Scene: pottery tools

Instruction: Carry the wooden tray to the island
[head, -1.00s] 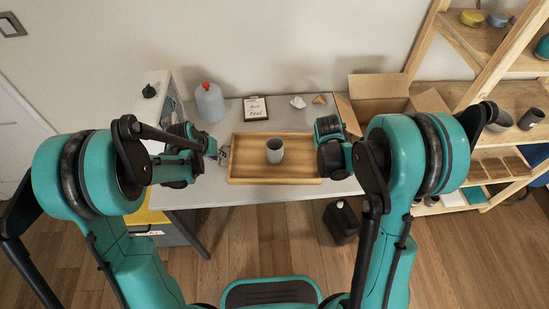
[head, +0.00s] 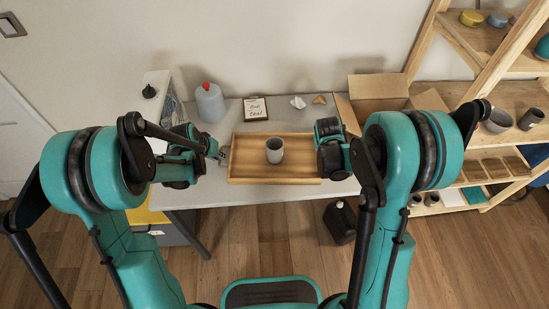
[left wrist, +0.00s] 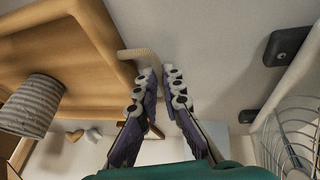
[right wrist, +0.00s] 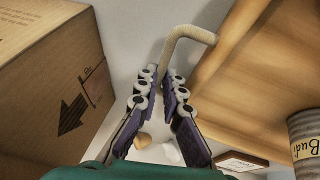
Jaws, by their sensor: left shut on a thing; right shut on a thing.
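The wooden tray (head: 240,171) is on the grey table, a grey cup (head: 274,152) standing upright near its middle. My left gripper (head: 221,155) is at the tray's left end, shut on the tray's left handle. In the left wrist view the pale handle (left wrist: 137,54) runs toward the fingers (left wrist: 164,92). My right gripper (head: 323,158) is at the right end. In the right wrist view its fingers (right wrist: 162,92) are shut on the tray's right handle (right wrist: 178,45). The cup shows in both wrist views. Whether the tray touches the table cannot be told.
An open cardboard box (head: 378,92) stands close to my right gripper. A wooden shelf (head: 480,45) is at right. A dark canister (head: 340,222) stands below the table edge.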

